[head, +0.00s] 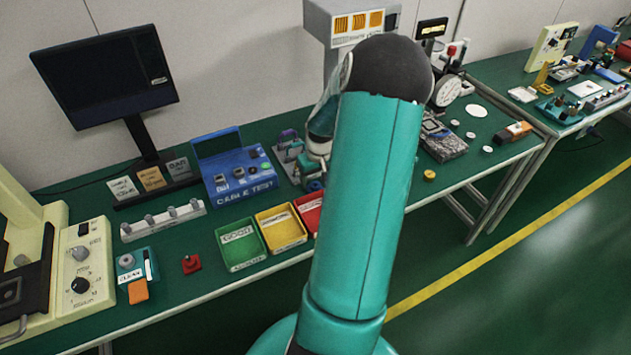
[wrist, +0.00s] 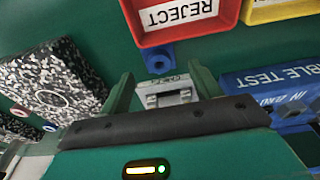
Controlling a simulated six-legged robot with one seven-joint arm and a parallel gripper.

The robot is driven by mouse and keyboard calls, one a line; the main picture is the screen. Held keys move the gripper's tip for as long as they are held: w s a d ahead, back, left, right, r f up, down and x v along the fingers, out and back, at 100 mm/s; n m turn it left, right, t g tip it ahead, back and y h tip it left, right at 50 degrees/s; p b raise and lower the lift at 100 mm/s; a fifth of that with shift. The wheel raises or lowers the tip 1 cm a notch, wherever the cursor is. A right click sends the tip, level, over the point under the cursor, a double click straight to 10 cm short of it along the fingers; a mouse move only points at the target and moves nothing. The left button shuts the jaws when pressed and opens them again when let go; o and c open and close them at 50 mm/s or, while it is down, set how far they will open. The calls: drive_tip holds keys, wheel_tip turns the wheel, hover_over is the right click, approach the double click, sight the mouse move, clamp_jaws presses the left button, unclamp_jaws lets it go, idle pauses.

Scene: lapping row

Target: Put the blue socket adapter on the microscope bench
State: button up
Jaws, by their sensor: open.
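A small blue piece with a round hole (wrist: 160,57), which looks like the blue socket adapter, lies on the green bench top beside the red REJECT bin (wrist: 180,18) in the wrist view. My gripper (wrist: 162,76) is open, its two green fingers apart on either side of a grey block-like fixture (wrist: 168,92). The blue piece shows just beyond the fingertips and is not held.
A blue cable-test box (head: 240,177), also in the wrist view (wrist: 270,90), and green (head: 240,243) and yellow (head: 281,229) bins crowd the near bench. A speckled block (wrist: 52,85) lies left of my fingers. Floor with a yellow line (head: 500,247) is clear at right.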

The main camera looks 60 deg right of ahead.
wheel_tip(320, 180, up, 9)
drive_tip(key=s, duration=0.1)
drive_tip(key=w+a+r+n, duration=0.1)
drive_tip(key=w+a+r, duration=0.1)
drive_tip(key=a+r, duration=0.35)
drive_tip(key=w+a+r+n+h, duration=0.1)
drive_tip(key=w+a+r, duration=0.15)
drive_tip(key=a, duration=0.65)
drive_tip(key=w+a+r+n, duration=0.1)
drive_tip(key=w+a+r, duration=0.1)
drive_tip(key=a+r, duration=0.4)
drive_tip(key=s+a+r+n+t+y, duration=0.1)
drive_tip(key=s+a, duration=0.3)
drive_tip(key=a, duration=0.7)
drive_tip(key=s+a+r+n+t+y, duration=0.1)
drive_tip(key=s+a+r+n+t, duration=0.1)
drive_tip(key=a, duration=1)
wheel_tip(320, 180, up, 2)
drive_tip(key=s+t, duration=0.1)
drive_tip(key=s, duration=0.2)
drive_tip(key=shift+a, duration=0.1)
